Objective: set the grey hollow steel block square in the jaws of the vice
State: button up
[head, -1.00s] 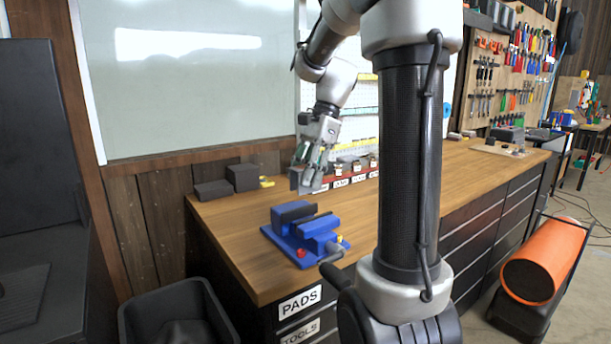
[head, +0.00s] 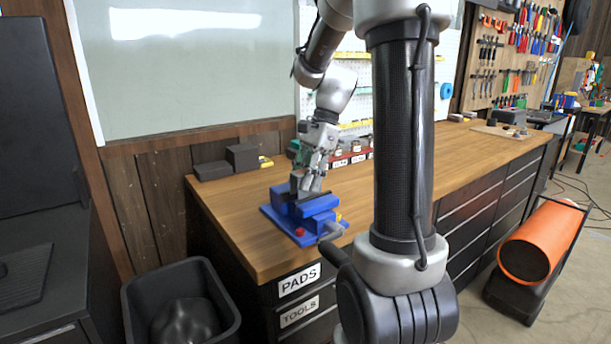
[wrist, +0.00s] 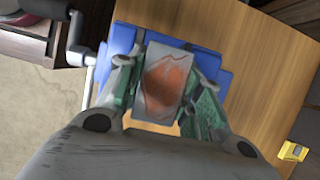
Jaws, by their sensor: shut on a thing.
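The blue vice (head: 322,205) stands on the left part of the wooden bench, with its handle toward the front edge. My gripper (head: 308,186) points down over the vice's jaws, shut on the grey hollow steel block (head: 296,184). In the wrist view the block (wrist: 186,62) sits between my fingers (wrist: 163,88), with a rusty orange patch in the middle of its face. Blue vice body (wrist: 118,42) shows on both sides of it. I cannot tell whether the block is between the jaws or just above them. My fingers hide part of the jaws.
Dark blocks (head: 242,157) and a small yellow item (head: 265,162) lie at the back left of the bench. Small containers stand along a red rack (head: 350,159) behind the vice. A black bin (head: 140,318) stands below the bench. The bench top to the right is mostly clear.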

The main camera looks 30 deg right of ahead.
jog(key=o, duration=1.3)
jog(key=shift+r, duration=0.1)
jog(key=v, duration=1.2)
notch_tip(320, 180, down, 5)
jog(key=s+d+n+h, duration=0.2)
jog(key=n, duration=0.4)
jog(key=s+a+f+n+t+h, duration=0.1)
jog(key=s+a+n+t, duration=0.1)
jog(key=s+a+n, duration=0.3)
jog(key=s+a+f+n+t+h, duration=0.1)
jog(key=s+a+n, duration=0.3)
jog(key=s, duration=0.5)
jog(key=shift+s+a+n+t+h, duration=0.35)
jog(key=shift+n+t, duration=0.45)
jog(key=shift+n, duration=0.5)
